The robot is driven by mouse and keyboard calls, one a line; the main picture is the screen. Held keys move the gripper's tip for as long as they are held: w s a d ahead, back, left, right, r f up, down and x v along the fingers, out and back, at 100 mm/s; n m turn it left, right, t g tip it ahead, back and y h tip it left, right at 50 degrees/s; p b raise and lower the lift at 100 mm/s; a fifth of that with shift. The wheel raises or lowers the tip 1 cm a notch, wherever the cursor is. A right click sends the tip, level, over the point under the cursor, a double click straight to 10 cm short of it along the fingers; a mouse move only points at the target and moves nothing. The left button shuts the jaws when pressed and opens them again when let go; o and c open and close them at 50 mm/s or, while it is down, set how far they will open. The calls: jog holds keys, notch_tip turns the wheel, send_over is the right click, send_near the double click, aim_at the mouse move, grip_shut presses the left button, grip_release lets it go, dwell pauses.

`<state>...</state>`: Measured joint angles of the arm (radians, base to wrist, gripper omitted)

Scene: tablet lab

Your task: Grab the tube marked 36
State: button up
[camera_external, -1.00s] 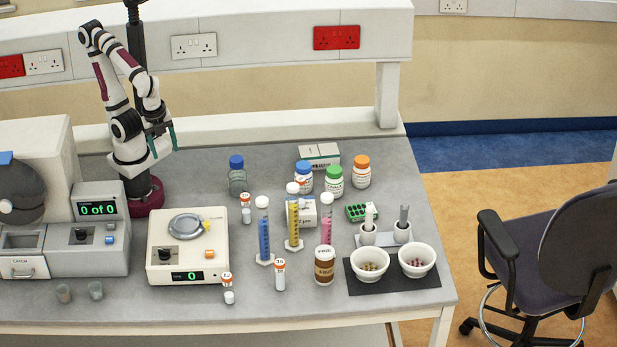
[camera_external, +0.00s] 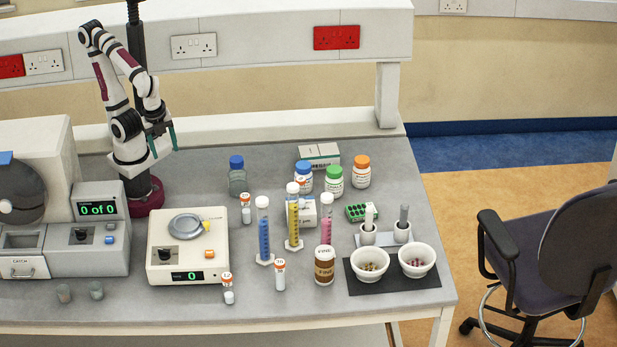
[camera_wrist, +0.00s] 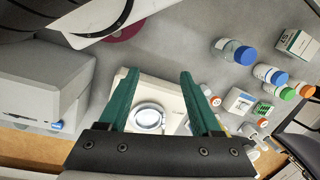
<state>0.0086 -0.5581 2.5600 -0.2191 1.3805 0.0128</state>
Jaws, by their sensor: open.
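The third tube (camera_external: 245,212) stands behind, near the blue-capped bottle. My gripper (camera_external: 162,143) is open and empty, high at the back left, far from all three. In the wrist view my green fingers (camera_wrist: 158,78) are apart, with the balance seen between and below them.
The balance (camera_external: 160,262) lies between my base and the tubes. Measuring cylinders with blue (camera_external: 264,238), yellow (camera_external: 293,225) and pink (camera_external: 326,232) contents stand behind the front tube. A brown jar (camera_external: 324,268) is at its right. The front bench strip is mostly clear.

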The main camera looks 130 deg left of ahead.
jog(key=shift+o, duration=0.3)
jog(key=shift+r, duration=0.1)
notch_tip(320, 180, up, 5)
jog(key=w+a+r+m+t+y, duration=0.1)
jog(key=w+a+r+m+y, duration=0.15)
jog(key=w+a, duration=0.4)
jog(key=m+t+y, duration=0.2)
jog(key=m+t, duration=0.9)
jog(key=m, duration=1.1)
send_over(280, 271)
notch_tip(280, 271, down, 4)
jog(key=r, duration=0.1)
jog(key=shift+y, duration=0.35)
jog(key=f, duration=1.5)
jog(key=s+a+f, duration=0.1)
jog(key=f, duration=0.7)
jog(key=x, duration=0.3)
jog(key=shift+r, duration=0.1)
grip_shut()
